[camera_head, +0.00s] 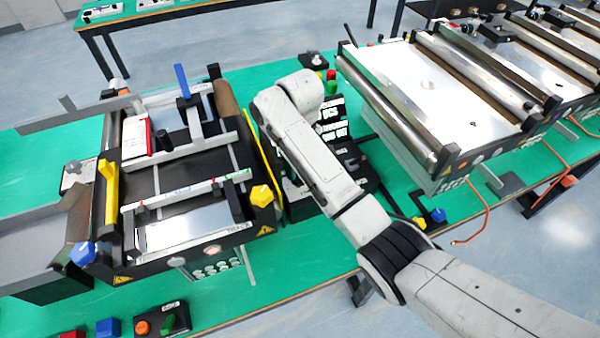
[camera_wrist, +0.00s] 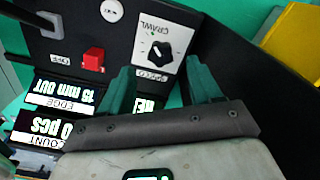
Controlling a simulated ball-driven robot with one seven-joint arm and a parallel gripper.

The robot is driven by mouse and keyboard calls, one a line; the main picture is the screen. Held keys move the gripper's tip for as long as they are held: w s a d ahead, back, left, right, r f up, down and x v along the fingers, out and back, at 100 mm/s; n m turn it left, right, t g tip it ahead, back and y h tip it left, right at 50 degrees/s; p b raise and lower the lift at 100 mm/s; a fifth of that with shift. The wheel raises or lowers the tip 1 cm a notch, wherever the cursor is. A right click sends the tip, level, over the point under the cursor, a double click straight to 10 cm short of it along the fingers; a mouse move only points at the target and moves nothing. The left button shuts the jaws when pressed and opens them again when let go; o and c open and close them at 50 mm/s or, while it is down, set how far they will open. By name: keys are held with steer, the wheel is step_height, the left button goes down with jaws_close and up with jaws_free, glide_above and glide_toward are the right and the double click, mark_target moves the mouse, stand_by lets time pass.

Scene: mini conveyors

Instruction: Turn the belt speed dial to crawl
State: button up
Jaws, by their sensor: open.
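The dial shows just beyond the gap between the fingertips; I see no clear contact. In the head view my arm covers part of the control panel (camera_head: 333,132), and the dial and my gripper cannot be made out.
A yellow part (camera_wrist: 297,42) is at the wrist view's upper right. Conveyors stand left (camera_head: 180,240) and right (camera_head: 430,90) of my arm on the green table (camera_head: 290,285).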

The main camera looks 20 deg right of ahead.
step_height(320, 180, up, 6)
steer(key=shift+f+p, duration=0.2)
steer(key=shift+p, duration=0.35)
steer(key=s+f+m, duration=0.1)
steer(key=s+f, duration=0.4)
steer(key=s, duration=0.1)
steer(key=s+f+m+b, duration=0.1)
steer(key=s+f, duration=0.4)
steer(key=s, duration=0.1)
steer(key=s+f+y+b, duration=0.1)
steer(key=s+f, duration=0.4)
steer(key=s, duration=0.1)
steer(key=shift+d+f+m+t, duration=0.25)
steer(key=shift+d+m+t, duration=0.05)
steer(key=shift+d+m, duration=0.1)
steer(key=s+d+f+m+b, duration=0.1)
steer(key=s+d, duration=0.2)
steer(key=s, duration=0.7)
steer(key=s+d+f+m+h+b, duration=0.1)
steer(key=s+d, duration=0.3)
steer(key=s, duration=0.7)
steer(key=shift+d+m, duration=0.2)
steer(key=shift+m, duration=0.5)
